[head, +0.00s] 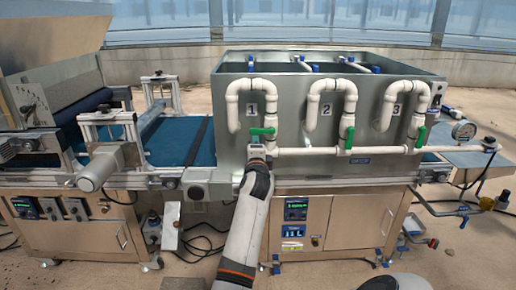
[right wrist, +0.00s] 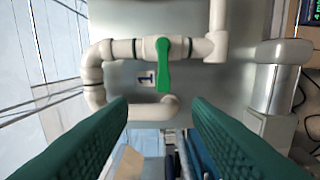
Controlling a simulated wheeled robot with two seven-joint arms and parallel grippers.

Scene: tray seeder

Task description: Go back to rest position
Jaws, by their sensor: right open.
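My right gripper (head: 257,155) is in front of the grey tank, just below the valve marked 1. In the right wrist view my right gripper (right wrist: 160,105) has its two dark green fingers wide apart, with nothing held between them. The green handle of valve 1 (head: 262,131) lies across its white pipe, and it shows beyond the fingertips in the right wrist view (right wrist: 163,66), apart from both fingers. The green handles of valve 2 (head: 349,138) and valve 3 (head: 420,137) stand along their pipes. My left gripper is not in view.
The grey tank (head: 228,100) with curved white pipes stands on a steel cabinet (head: 352,220). A horizontal white pipe (head: 310,151) runs close to the right gripper. A blue conveyor belt (head: 180,138) lies left of the tank. Cables lie on the floor.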

